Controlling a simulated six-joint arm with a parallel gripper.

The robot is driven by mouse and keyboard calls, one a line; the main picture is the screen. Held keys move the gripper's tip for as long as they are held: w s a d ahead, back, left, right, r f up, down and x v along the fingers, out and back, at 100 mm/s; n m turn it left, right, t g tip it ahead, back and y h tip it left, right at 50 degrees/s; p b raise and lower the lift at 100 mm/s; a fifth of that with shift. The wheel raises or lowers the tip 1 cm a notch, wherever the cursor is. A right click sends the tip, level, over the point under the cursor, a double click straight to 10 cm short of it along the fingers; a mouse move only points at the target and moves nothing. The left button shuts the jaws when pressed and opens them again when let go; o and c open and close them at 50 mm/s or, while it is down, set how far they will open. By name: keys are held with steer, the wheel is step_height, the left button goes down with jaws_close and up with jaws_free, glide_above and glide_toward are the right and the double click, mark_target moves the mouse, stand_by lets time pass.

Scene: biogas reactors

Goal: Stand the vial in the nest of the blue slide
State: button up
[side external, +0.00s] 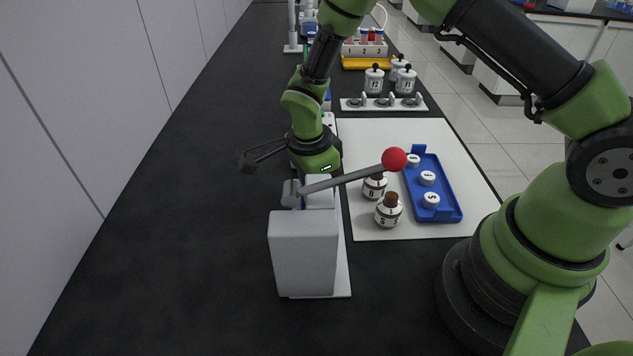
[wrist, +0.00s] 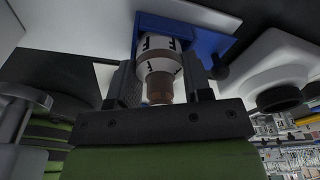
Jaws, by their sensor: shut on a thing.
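The vial (wrist: 160,68) has a white label with black marks and a brown cap. In the wrist view it is between the two dark fingers of my gripper (wrist: 160,85), which is shut on it. The blue slide (wrist: 207,44) shows as a flat blue piece just beyond the vial. The vial covers part of it, so I cannot see the nest or tell whether the vial touches it. In the side view my wrist is behind the grey lever device (side external: 304,250). The fingers and vial are hidden there, and only a sliver of blue shows near the lever's pivot.
The device's lever ends in a red ball (side external: 394,159), reaching right over the white mat (side external: 370,145). Two brown-capped bottles (side external: 388,211) and a blue tray (side external: 448,205) with white-capped items stand there. White jars (side external: 374,80) stand farther back. The bench's left is clear.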

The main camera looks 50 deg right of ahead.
steer(key=shift+f, duration=0.15)
steer(key=o, duration=1)
steer(key=s+r+n+t+y, duration=0.1)
steer(key=s+r+n, duration=0.1)
steer(key=r, duration=0.8)
steer(key=s+r+n+t, duration=0.1)
steer(key=s+r+n, duration=0.15)
steer(key=r, duration=0.85)
steer(key=s+r+n+t, duration=0.2)
steer(key=s+n, duration=0.2)
steer(key=s+r+n+t+y, duration=0.1)
steer(key=s+r+n, duration=0.1)
steer(key=s+n, duration=0.3)
steer(key=s+d+r+n+t+y, duration=0.1)
steer(key=s+r+n+t, duration=0.1)
steer(key=s+r+n, duration=0.1)
steer(key=shift+s+d+n+t, duration=0.1)
steer(key=shift+s+n+t, duration=0.2)
steer(key=shift+s+n, duration=0.4)
